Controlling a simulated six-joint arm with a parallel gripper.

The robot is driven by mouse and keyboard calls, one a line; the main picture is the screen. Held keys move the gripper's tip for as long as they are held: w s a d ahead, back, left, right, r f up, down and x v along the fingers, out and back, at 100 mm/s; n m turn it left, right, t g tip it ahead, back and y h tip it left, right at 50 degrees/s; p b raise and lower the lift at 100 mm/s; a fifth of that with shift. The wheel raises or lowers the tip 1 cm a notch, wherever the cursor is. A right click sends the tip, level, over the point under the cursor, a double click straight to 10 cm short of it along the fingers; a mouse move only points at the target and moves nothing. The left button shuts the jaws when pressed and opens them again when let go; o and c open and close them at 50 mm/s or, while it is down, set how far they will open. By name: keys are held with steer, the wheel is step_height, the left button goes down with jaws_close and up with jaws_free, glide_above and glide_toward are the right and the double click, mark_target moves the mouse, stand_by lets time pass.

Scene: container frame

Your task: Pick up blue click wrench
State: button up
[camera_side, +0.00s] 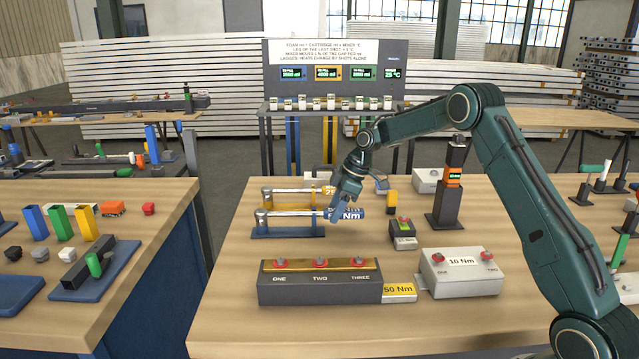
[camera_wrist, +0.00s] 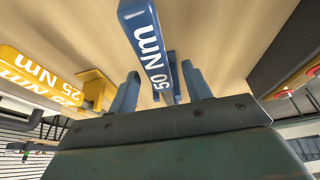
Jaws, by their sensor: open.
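The blue click wrench (camera_side: 353,213) lies level in the side view, its metal shaft reaching left to a blue stand (camera_side: 287,232). Its blue handle, marked 50 Nm, also shows in the wrist view (camera_wrist: 143,32). My gripper (camera_side: 337,212) is over the handle, pointing down. In the wrist view my gripper (camera_wrist: 160,73) is open, with one finger on each side of the blue handle. Gaps show between the fingers and the handle. My gripper hides part of the handle in the side view.
A yellow wrench marked 25 Nm (camera_wrist: 35,72) lies parallel behind the blue one. A three-button box (camera_side: 320,283) stands in front, and a 10 Nm box (camera_side: 461,274) to the right. A small box with a red button (camera_side: 403,232) stands right of the handle.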

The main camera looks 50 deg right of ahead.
jaws_close()
steer(key=shift+r, duration=0.1)
steer(key=shift+r, duration=0.15)
step_height(320, 180, up, 10)
stand_by(0.7)
steer(key=shift+a, duration=0.15)
stand_by(0.5)
